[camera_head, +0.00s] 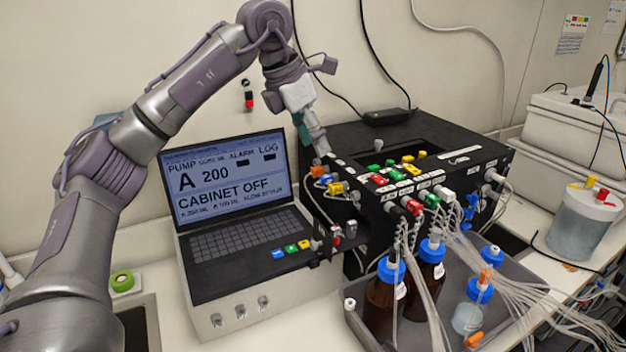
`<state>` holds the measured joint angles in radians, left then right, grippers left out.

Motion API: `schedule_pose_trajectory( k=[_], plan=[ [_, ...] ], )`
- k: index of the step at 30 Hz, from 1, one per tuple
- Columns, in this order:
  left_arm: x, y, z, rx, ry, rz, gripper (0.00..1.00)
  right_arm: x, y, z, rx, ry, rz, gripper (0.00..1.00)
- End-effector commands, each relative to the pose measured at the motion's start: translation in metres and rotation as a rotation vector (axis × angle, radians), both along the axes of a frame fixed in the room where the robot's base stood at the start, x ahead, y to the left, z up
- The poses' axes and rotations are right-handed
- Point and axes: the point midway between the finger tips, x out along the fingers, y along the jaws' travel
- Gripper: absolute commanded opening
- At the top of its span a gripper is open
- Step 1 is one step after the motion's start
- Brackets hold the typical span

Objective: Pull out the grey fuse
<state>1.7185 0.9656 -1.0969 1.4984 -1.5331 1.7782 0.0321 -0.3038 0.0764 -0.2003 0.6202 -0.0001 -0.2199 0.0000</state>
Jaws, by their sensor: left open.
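The black cabinet (450,205) stands right of the laptop, with several small coloured fuses or plugs on its top. An orange one (317,171), a blue one (326,179) and a yellow one (337,188) sit at its left corner. I cannot pick out the grey fuse for certain; the gripper may cover it. My left gripper (321,150) is open and points down at the cabinet's back left corner, just behind the orange piece. Whether its fingers touch anything is too small to tell. My right gripper is not in view.
The laptop-like console (235,235) stands close on the left, its screen reading "CABINET OFF". Brown bottles (384,300) with blue caps and many clear tubes crowd the tray in front of the cabinet. A clear jar (582,225) stands at the right. Cables hang on the wall behind.

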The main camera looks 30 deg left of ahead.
Motion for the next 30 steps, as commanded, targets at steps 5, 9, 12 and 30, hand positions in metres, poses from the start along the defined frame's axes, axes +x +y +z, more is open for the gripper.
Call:
schedule_pose_trajectory(
  k=[5, 9, 12, 30],
  plan=[
    [0.0, 0.0, -0.016, -0.001, -0.001, 0.0, 0.47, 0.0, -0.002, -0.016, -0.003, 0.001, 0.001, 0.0],
    [0.0, 0.0, -0.027, -0.001, -0.001, 0.0, 0.47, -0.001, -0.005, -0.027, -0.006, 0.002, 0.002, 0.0],
    [0.0, 0.0, -0.041, -0.001, -0.001, 0.0, 0.47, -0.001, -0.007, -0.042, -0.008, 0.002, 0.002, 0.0],
    [0.003, -0.002, -0.102, 0.0, 0.0, 0.001, 0.47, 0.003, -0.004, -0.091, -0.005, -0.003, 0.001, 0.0]
  ],
)
